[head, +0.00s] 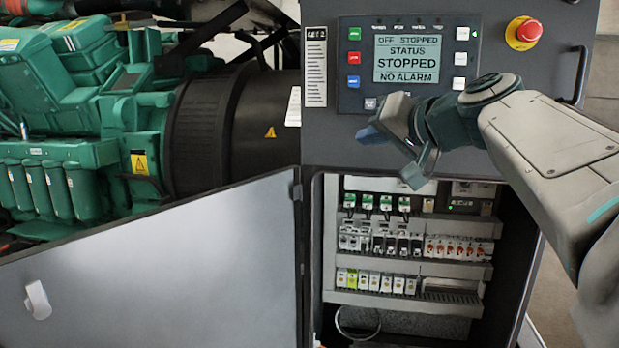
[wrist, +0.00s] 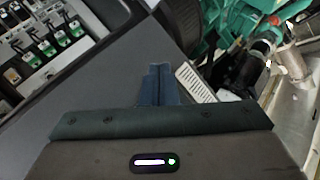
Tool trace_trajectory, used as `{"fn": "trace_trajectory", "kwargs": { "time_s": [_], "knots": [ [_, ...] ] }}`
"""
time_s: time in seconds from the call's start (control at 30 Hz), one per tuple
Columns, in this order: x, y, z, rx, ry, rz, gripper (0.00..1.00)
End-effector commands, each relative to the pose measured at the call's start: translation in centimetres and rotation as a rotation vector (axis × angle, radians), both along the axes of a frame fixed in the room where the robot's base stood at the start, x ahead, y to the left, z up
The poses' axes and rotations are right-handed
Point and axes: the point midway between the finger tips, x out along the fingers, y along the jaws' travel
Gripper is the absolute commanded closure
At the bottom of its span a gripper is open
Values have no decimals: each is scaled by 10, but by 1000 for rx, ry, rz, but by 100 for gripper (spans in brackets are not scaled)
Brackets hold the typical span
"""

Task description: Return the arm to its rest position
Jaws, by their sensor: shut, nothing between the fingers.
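My gripper (head: 375,134) is in front of the lower part of the control panel (head: 415,60) in the head view, with my arm reaching in from the right. Its blue fingers are closed together with nothing between them; they also show in the wrist view (wrist: 159,85). I cannot tell whether the fingertips touch the panel. The panel screen reads "OFF STOPPED", "STATUS STOPPED" and "NO ALARM". My gripper hides some of the panel's lower edge.
Below the panel is an open cabinet (head: 400,296) with breakers and fuses. Its door (head: 150,275) swings out to the left. A red emergency stop button (head: 524,33) and a handle (head: 581,75) are at the upper right. A green engine (head: 75,120) stands at the left.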

Motion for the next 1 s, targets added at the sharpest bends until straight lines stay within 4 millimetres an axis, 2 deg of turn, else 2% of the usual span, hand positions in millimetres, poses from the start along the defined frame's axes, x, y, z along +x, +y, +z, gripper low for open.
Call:
{"fn": "trace_trajectory", "kwargs": {
  "time_s": [0.1,0.27,0.3,0.4,0.5,0.6,0.7,0.83,1.0],
  "knots": [
    [-19,9,-74,-79,169,-2,100],
    [-63,14,-181,-230,406,-3,100],
    [-76,14,-206,-272,460,-3,100],
    [-114,10,-266,-385,589,0,100],
    [-152,2,-316,-497,693,6,100],
    [-183,-6,-353,-596,769,13,100],
    [-204,-14,-376,-666,815,17,100],
    [-217,-19,-389,-709,841,19,100],
    [-219,-20,-390,-716,844,19,100]
  ]
}}
